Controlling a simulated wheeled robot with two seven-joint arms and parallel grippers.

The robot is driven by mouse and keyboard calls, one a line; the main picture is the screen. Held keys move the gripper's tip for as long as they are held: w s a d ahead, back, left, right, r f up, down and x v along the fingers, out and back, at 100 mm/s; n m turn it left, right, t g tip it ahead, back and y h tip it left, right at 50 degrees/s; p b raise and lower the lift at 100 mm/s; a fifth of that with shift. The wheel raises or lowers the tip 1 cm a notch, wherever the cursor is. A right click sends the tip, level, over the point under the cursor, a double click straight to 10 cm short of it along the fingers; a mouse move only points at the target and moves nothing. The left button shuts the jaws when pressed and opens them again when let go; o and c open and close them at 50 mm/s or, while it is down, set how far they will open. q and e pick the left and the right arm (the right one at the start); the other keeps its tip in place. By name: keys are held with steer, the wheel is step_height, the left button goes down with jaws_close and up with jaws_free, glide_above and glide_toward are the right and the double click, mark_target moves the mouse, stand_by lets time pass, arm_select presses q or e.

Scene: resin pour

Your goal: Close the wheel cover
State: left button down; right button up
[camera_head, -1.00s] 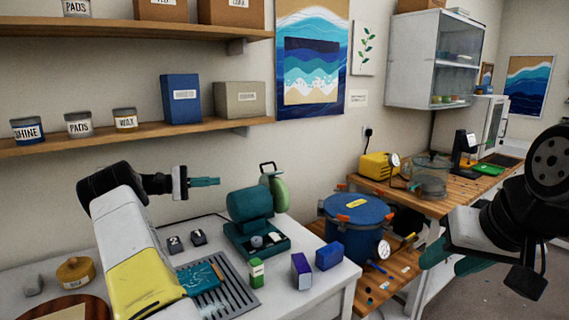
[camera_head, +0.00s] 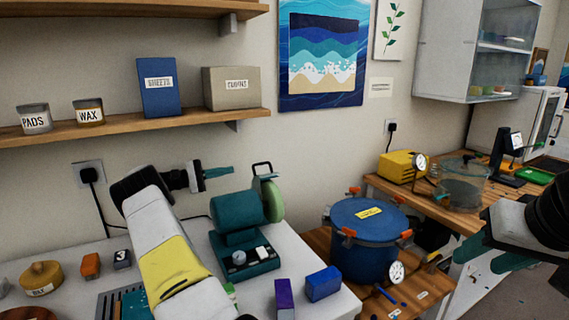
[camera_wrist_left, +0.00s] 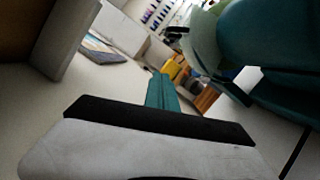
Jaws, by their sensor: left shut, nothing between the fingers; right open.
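The teal bench grinder (camera_head: 240,214) stands on the white table, with a pale green wheel (camera_head: 273,200) at its right end. The wheel cover (camera_head: 264,170), with a black looped handle, shows above the wheel and looks raised. My left gripper (camera_head: 219,172) is shut and empty, in the air above the grinder body, left of the cover and apart from it. In the left wrist view its teal fingers (camera_wrist_left: 162,92) point forward, with the teal grinder (camera_wrist_left: 275,40) and pale wheel (camera_wrist_left: 204,45) at upper right. My right gripper (camera_head: 490,262) is open, far right, partly hidden by its wrist.
A blue pressure pot (camera_head: 365,255) stands right of the table on a wooden bench. A purple box (camera_head: 285,300) and a blue box (camera_head: 323,284) sit at the table's front right. The wooden shelf (camera_head: 160,132) overhangs the left arm.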

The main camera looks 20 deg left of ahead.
mark_target(257, 165)
arm_select(q)
steer(key=x, duration=0.3)
steer(key=s+x, duration=0.1)
steer(key=x, duration=0.3)
steer(key=d+r+x, duration=0.1)
steer(key=x, duration=0.2)
steer(key=shift+s+d, duration=0.25)
steer(key=shift+s+d+r, duration=0.3)
steer(key=shift+s+d, duration=0.15)
steer(key=shift+d, duration=0.15)
steer(key=shift+r, duration=0.1)
